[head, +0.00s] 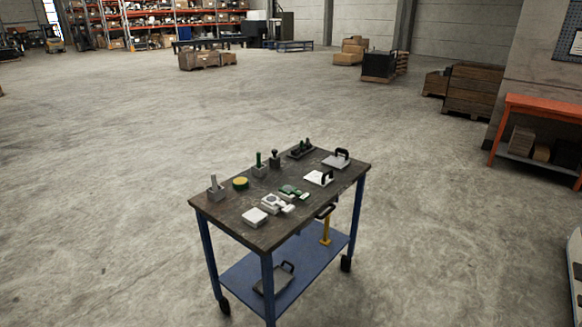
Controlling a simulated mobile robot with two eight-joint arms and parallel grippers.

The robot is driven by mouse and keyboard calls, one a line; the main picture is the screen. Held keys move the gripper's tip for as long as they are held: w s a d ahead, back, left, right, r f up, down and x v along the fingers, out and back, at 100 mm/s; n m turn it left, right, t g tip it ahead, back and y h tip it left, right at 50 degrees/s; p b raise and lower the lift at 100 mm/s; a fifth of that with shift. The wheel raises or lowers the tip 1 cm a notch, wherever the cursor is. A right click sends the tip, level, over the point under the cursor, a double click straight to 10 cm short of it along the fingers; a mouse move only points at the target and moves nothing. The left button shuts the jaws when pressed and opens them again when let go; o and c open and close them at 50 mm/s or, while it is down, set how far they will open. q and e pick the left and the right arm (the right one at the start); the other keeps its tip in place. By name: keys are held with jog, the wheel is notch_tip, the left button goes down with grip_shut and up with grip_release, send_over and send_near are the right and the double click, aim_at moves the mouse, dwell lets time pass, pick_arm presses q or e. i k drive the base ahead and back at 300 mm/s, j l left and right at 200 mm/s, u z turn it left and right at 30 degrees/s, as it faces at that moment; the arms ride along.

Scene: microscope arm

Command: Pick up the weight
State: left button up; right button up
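A small dark knobbed piece (275,158), weight-like in shape, stands upright near the back edge of the dark tabletop (226,220) of a blue-legged cart. It is too small here to be sure that it is the weight. A grey block with a green peg (259,168) stands just left of it, and a dark tray with upright pieces (301,150) is to its right. Neither of my grippers shows in the head view.
The lower shelf (312,262) holds a grey handled plate (276,278). Open concrete floor surrounds the cart; an orange bench (545,108) stands right.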

aim_at(275, 162)
jog(key=i+l+u, duration=0.3)
jog(key=i+u, duration=0.1)
jog(key=u, duration=0.35)
jog(key=l+u, duration=0.1)
jog(key=u, duration=0.35)
jog(key=i+l+u, duration=0.1)
jog(key=u, duration=0.35)
jog(key=l+u, duration=0.35)
jog(key=l, duration=0.15)
jog(key=l+u, duration=0.35)
jog(key=l, duration=0.2)
jog(key=k+l+u, duration=0.1)
jog(key=l+u, duration=0.2)
jog(key=l, duration=0.75)
jog(key=k+l, duration=0.1)
jog(key=l, duration=0.95)
jog(key=i+l, duration=0.1)
jog(key=l, duration=0.35)
jog(key=i+l, duration=0.1)
jog(key=l, duration=0.4)
